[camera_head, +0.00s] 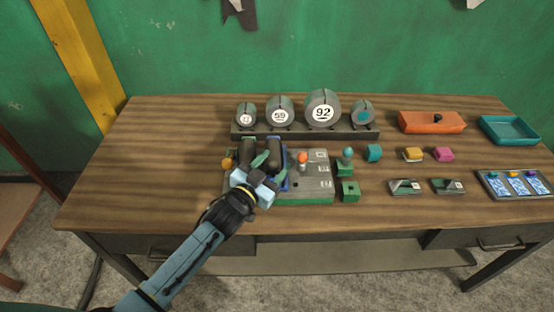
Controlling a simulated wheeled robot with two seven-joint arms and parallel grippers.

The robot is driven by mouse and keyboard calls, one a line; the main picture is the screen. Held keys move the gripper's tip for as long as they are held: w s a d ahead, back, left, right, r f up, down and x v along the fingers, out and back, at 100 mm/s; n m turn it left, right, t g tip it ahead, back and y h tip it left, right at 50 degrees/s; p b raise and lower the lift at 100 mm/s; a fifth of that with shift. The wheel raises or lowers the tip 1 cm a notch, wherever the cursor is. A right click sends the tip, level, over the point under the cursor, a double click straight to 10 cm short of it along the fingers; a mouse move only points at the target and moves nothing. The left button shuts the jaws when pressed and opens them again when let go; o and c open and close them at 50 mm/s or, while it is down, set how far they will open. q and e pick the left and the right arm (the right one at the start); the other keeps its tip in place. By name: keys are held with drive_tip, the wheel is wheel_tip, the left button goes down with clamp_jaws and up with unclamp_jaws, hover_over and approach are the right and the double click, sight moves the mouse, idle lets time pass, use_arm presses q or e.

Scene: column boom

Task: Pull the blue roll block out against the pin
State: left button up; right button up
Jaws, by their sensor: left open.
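The blue roll block (286,183) shows as a blue edge with a dark roll, set in the grey base unit (318,186) on the table. A similar dark roll with a green edge stands just left of it. My left gripper (262,172) is open at the front of the two rolls and hides part of the blue block. I cannot tell whether its fingers touch the block. A pin with an orange-red knob (303,158) stands on the base unit right of the blue block. My right gripper is out of view.
Behind the unit, a dark rack (305,132) holds several round numbered weights. Green blocks (348,190) stand close to its right. An orange box (432,122), a teal tray (509,129) and a card tray (514,184) lie farther right. The left tabletop is clear.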

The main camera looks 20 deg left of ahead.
use_arm(q)
drive_tip(key=shift+x, duration=1.1)
clamp_jaws()
